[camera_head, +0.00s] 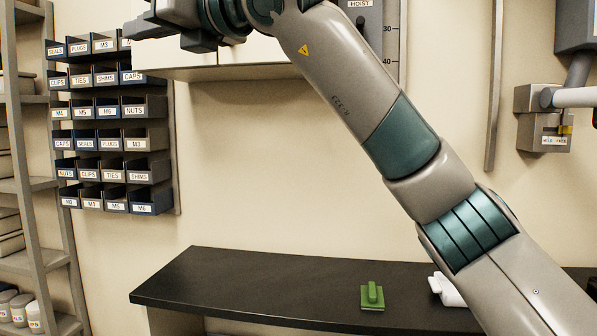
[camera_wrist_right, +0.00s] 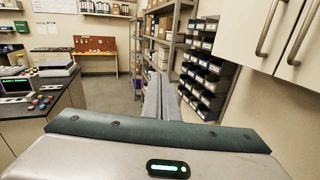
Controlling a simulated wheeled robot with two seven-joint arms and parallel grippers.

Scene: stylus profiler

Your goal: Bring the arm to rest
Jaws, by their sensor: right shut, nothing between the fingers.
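My right arm crosses the head view from the lower right to the top left, raised well above the dark counter (camera_head: 300,285). My right gripper (camera_head: 135,30) is at the top left of that view, in front of the wall cabinets and near the top of the bin rack. In the right wrist view its two long grey fingers (camera_wrist_right: 161,100) lie side by side, shut and empty, pointing away into the room. My left gripper shows in neither view.
A green block with a handle (camera_head: 372,298) and a partly hidden white item (camera_head: 447,291) lie on the counter. A labelled bin rack (camera_head: 110,125) hangs at left beside a shelf unit (camera_head: 32,180). White cabinets (camera_wrist_right: 280,40) stand close at right in the wrist view.

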